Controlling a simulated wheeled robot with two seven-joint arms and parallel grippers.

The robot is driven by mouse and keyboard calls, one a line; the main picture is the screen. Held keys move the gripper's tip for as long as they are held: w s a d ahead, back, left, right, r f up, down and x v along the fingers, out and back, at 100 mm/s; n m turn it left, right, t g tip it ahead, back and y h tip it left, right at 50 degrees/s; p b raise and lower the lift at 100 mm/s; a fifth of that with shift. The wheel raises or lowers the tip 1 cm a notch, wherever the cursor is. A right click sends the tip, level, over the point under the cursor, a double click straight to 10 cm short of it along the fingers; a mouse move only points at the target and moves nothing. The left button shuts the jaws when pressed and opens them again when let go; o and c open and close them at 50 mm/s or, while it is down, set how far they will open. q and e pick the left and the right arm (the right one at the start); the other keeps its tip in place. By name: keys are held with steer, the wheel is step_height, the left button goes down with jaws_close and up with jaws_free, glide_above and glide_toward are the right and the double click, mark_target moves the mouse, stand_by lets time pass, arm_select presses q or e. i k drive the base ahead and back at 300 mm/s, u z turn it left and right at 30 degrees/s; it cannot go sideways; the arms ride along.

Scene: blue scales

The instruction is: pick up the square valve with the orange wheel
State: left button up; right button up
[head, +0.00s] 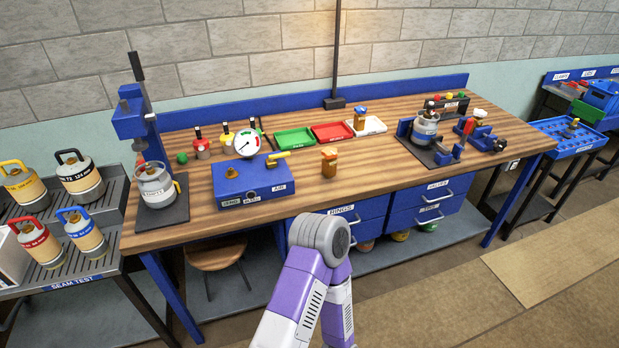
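A small brass-coloured valve with an orange top (329,163) stands upright on the wooden bench top, right of the blue box with the gauge. It looks blocky, but its exact shape is too small to tell. A similar valve with a blue top (360,118) stands on the white tray (376,126) behind it. One of my purple and white arms is bent at the bottom middle, in front of the bench. Neither of my grippers is in view.
The workbench (400,165) has a blue gauge box (252,180), a green tray (294,140) and a red tray (333,132). A clamped cylinder (426,128) is at right, another cylinder (156,186) at left. Bench top around the orange-topped valve is clear.

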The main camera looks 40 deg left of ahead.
mark_target(329, 166)
steer(key=u, duration=1.55)
